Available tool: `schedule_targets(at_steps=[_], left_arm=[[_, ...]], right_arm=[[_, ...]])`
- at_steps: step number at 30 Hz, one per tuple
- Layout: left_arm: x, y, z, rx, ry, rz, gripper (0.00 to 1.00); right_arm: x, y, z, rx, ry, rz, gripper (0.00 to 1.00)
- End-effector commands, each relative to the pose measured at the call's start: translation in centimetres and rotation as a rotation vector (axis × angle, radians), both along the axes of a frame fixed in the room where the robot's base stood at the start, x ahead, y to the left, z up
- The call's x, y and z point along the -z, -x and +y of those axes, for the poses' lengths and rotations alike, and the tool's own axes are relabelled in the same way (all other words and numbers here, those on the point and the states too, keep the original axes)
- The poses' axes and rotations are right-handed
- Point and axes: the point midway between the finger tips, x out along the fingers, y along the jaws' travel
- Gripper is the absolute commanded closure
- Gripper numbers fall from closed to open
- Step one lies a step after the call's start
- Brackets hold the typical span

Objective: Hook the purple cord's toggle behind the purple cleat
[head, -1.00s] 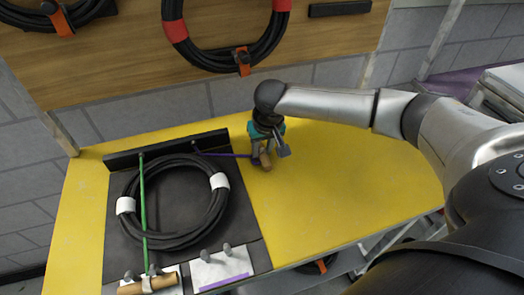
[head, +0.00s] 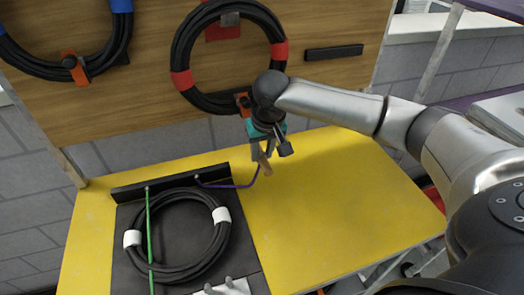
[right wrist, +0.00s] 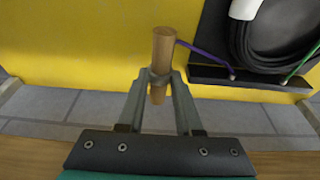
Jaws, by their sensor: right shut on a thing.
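My right gripper (head: 262,156) is shut on the wooden toggle (head: 265,167) of the purple cord, above the yellow table right of the black mat. In the right wrist view the toggle (right wrist: 164,47) stands between the fingertips (right wrist: 160,80). The purple cord (head: 232,186) runs, a little slack, from the black bar (head: 172,182) at the mat's back to the toggle. At the bottom edge of the head view, a white plate with grey prongs (head: 229,282) is cut off; its colour mark is not visible. My left gripper is not in view.
A black cable coil (head: 195,275) with white bands lies on the mat (head: 124,228). A green cord (head: 149,225) crosses it. The yellow table (head: 325,215) is clear to the right. Hung coils with red (head: 182,80) and blue bands are on the wooden board behind.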

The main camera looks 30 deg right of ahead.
Motion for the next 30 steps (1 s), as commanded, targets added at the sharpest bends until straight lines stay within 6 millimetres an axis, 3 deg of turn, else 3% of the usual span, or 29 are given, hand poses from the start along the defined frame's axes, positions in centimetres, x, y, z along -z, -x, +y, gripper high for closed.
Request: schedule_targets(at_steps=[10,19,30], left_arm=[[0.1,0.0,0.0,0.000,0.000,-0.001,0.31],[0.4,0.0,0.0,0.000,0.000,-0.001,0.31],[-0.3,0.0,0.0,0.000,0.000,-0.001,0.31]], right_arm=[[0.4,0.0,0.0,0.000,0.000,0.001,1.00],[2.6,0.1,0.0,0.001,0.000,0.002,1.00],[2.4,0.4,0.3,-0.033,0.001,0.001,1.00]])
